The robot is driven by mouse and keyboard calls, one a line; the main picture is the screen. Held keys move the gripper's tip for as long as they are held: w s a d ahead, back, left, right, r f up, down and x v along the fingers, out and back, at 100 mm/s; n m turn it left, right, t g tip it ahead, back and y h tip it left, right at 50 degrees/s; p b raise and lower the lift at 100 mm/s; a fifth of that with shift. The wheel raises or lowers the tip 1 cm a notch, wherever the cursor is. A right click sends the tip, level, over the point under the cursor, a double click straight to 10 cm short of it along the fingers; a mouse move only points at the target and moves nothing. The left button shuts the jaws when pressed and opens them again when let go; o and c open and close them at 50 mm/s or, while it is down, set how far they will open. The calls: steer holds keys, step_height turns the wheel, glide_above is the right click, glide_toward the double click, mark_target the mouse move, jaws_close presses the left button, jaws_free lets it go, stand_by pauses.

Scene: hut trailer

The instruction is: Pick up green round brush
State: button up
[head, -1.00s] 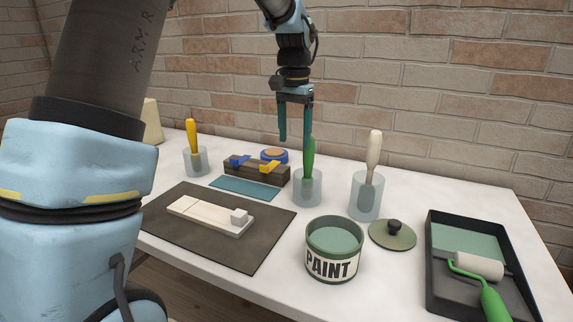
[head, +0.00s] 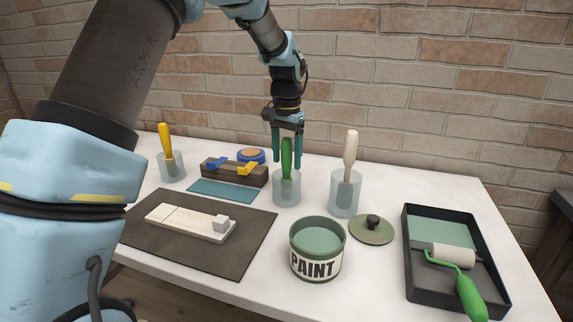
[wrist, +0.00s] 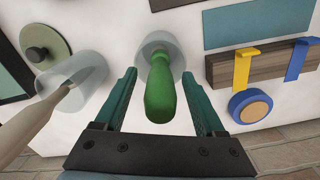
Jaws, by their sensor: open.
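The green round brush (head: 286,158) stands handle up in a clear cup (head: 287,193) on the white table. My gripper (head: 287,160) is open and points down over it. In the head view the fingers appear on either side of the upper handle. In the wrist view the green handle (wrist: 160,92) lies between the two open fingers (wrist: 160,100), with a visible gap on each side. The brush's lower end is inside the cup (wrist: 158,42), and its bristles are hard to make out.
A cup with a cream-handled brush (head: 350,150) stands close on the right. A wooden block with clamps (head: 235,174) is on the left. A yellow-handled brush (head: 165,142), paint can (head: 316,263), lid (head: 372,230), roller tray (head: 408,255) and dark mat (head: 235,260) surround them.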

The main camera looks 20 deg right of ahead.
steer(key=shift+f, duration=1.1)
jaws_close()
